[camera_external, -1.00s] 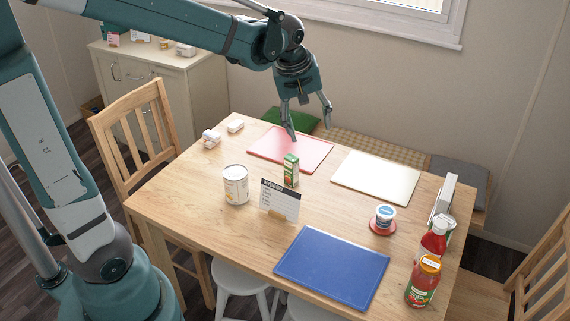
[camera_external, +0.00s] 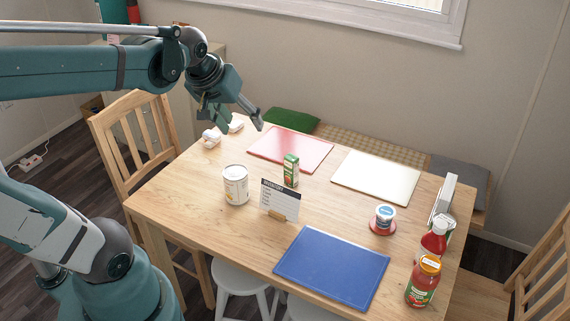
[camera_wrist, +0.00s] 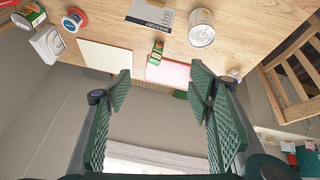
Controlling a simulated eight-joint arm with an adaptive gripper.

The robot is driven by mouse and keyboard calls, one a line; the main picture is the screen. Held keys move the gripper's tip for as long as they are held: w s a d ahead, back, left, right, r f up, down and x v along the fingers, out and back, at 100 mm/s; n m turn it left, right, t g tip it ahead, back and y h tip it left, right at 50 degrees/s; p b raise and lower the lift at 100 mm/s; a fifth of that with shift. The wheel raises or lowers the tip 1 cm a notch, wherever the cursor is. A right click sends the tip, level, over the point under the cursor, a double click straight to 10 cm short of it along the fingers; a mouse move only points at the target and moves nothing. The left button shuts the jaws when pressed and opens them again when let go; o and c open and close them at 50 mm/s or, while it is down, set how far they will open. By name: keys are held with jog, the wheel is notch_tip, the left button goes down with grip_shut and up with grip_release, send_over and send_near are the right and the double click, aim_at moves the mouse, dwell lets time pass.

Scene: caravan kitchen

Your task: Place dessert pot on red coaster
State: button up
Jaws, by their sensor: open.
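The dessert pot (camera_external: 385,213) is a small white and blue tub. It stands upright on the red coaster (camera_external: 381,229) at the right side of the table. In the wrist view the pot (camera_wrist: 70,24) and the red rim of the coaster (camera_wrist: 80,14) show at the upper left. My gripper (camera_external: 242,122) is open and empty, raised above the far left part of the table, well apart from the pot. Its two spread fingers (camera_wrist: 160,95) also show in the wrist view, with nothing between them.
Red (camera_external: 290,149), white (camera_external: 376,178) and blue (camera_external: 332,268) boards lie on the table. A can (camera_external: 235,185), a green carton (camera_external: 291,170) and a small sign (camera_external: 280,199) stand mid-table. Bottles (camera_external: 424,281) and a white box (camera_external: 444,196) stand at the right.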

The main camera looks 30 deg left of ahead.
jog(key=s+a+f+m+t, duration=0.1)
jog(key=s+a+m, duration=0.1)
jog(key=s+a, duration=0.2)
jog(key=shift+s+a+f+y, duration=0.15)
jog(key=shift+s+a+y, duration=0.15)
jog(key=shift+s, duration=0.7)
